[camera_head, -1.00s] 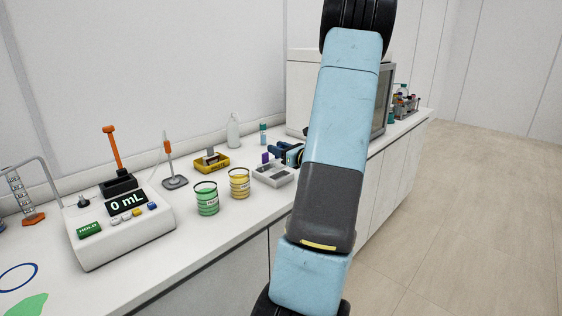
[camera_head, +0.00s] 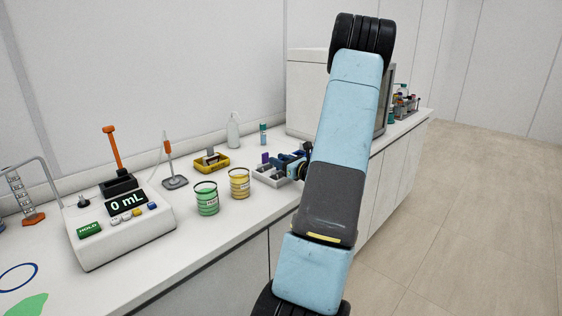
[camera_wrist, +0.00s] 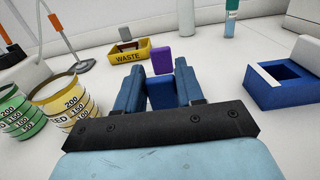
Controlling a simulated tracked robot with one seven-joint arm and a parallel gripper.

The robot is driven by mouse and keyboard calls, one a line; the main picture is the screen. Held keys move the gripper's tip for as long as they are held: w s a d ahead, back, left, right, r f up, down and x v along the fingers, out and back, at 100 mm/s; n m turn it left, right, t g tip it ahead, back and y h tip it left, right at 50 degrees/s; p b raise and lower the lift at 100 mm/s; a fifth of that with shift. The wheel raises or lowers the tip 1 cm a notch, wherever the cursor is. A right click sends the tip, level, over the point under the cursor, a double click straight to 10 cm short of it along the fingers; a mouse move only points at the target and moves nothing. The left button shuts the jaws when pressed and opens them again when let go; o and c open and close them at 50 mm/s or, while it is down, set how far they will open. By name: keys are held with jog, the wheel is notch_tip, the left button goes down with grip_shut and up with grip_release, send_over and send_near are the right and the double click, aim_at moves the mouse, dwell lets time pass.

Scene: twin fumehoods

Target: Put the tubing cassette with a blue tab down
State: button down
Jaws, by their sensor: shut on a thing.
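My gripper (camera_wrist: 160,90) is shut on the tubing cassette with a blue tab. The blue tab (camera_wrist: 160,94) shows between the two fingers in the wrist view; the cassette's lower part is hidden by the gripper. In the head view my gripper (camera_head: 290,165) is low at the pale tray (camera_head: 268,180) on the bench. A purple tab (camera_wrist: 161,55) stands just beyond the fingertips. It also shows at the tray's left side in the head view (camera_head: 265,158). I cannot tell whether the held cassette touches the tray.
Left of the gripper stand a yellow beaker (camera_head: 239,184) and a green beaker (camera_head: 206,198). A yellow waste tray (camera_wrist: 130,52) is behind. A blue box with a slot (camera_wrist: 285,88) is to the right in the wrist view. A bottle (camera_head: 233,132) stands near the wall.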

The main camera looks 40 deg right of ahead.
jog(key=c, duration=0.7)
grip_release()
jog(key=shift+f, duration=0.1)
jog(key=s, duration=0.8)
jog(key=s+d, duration=0.1)
jog(key=s, duration=0.3)
jog(key=a+r+n+g+y, duration=0.35)
jog(key=a+n, duration=0.25)
jog(key=a, duration=0.4)
jog(key=w+a+r+n+g+y, duration=0.15)
jog(key=a+r+n+g, duration=0.35)
jog(key=a, duration=0.6)
jog(key=a+r+n+g+y, duration=0.1)
jog(key=a+n+g+y, duration=0.2)
jog(key=a+n, duration=0.55)
jog(key=s+a+r+n+g+h, duration=0.35)
jog(key=s+a+n, duration=0.4)
jog(key=a, duration=0.25)
jog(key=s+r+n+t+h, duration=0.2)
jog(key=s+r+n+h, duration=0.3)
jog(key=s+n, duration=0.3)
jog(key=shift+a+r+t+h, duration=0.3)
jog(key=shift+a+r+h, duration=0.1)
jog(key=shift+h, duration=0.15)
